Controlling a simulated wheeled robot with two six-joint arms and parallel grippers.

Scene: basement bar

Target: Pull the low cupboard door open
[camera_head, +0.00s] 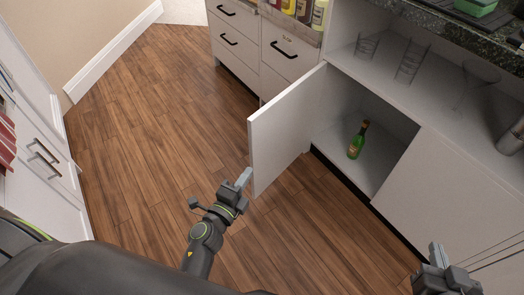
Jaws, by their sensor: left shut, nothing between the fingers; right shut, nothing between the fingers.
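The low cupboard door (285,130) is a white panel. It stands swung open, sticking out from the cupboard into the room. Inside the cupboard (338,140) a green bottle (357,140) stands on the bottom board. My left gripper (243,179) is shut and empty, at the lower outer edge of the door in the picture. I cannot tell whether its fingertips touch the door. My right gripper (435,254) is shut and empty at the lower right, in front of a closed white door panel (440,190). No handle shows on the open door.
White drawers with dark handles (284,50) stand beyond the door. Above the cupboard, an open shelf (440,85) holds several glasses, below a dark countertop (450,30). Another white cabinet (35,150) is at the left. The wooden floor (150,120) between is clear.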

